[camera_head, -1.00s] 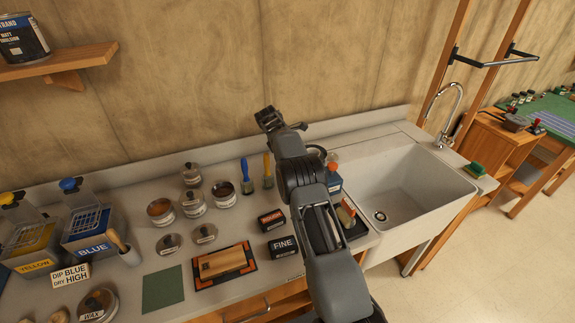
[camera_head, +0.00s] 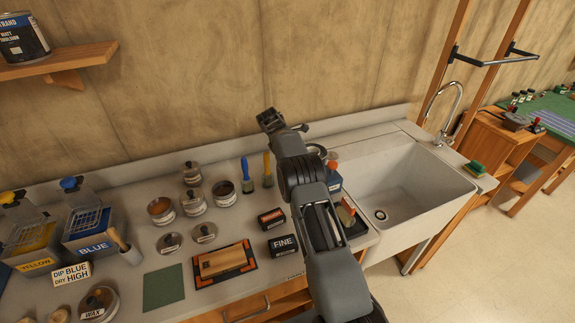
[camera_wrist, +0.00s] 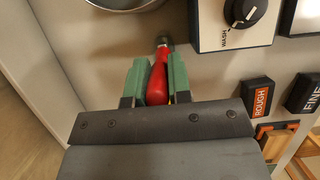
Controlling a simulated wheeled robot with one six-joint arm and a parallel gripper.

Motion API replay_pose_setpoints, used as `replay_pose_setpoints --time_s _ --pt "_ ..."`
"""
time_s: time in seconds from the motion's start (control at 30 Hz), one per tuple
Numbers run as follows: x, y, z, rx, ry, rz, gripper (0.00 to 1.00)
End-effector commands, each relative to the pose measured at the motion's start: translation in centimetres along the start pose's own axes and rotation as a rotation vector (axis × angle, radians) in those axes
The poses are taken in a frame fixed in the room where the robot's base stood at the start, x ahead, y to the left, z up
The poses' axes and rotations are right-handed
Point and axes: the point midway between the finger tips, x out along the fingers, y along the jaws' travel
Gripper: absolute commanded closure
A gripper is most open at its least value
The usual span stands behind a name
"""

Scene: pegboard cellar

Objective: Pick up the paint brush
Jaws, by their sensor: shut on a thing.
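In the wrist view my gripper (camera_wrist: 158,62) is shut on a red-handled paint brush (camera_wrist: 157,82). Its green finger pads press on both sides of the handle. The brush's dark metal end points away from the camera, over the grey worktop; I cannot tell whether it touches the worktop. In the head view my own arm hides the gripper and the red brush. A blue brush (camera_head: 245,174) and a yellow brush (camera_head: 267,170) stand upright on the worktop, left of my arm.
A box with a WASH dial (camera_wrist: 236,22) stands close to the held brush. ROUGH (camera_head: 271,219) and FINE (camera_head: 282,245) blocks lie left of my arm. Several tins (camera_head: 194,203) stand further left. A white sink (camera_head: 405,190) is at right, a wall behind.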

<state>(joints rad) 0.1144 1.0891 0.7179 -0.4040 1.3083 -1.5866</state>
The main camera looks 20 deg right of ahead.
Motion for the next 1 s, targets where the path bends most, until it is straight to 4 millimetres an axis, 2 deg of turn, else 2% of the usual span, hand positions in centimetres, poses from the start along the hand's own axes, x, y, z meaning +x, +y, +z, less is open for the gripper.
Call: replay_pose_setpoints --time_s 0.37,0.83,1.0 --pt "-0.6 0.1 0.2 0.001 -0.001 0.002 1.0" --pt "-7.8 0.1 3.2 0.001 0.0 0.002 1.0" --pt "-9.0 0.1 3.7 0.001 0.0 0.0 1.0"
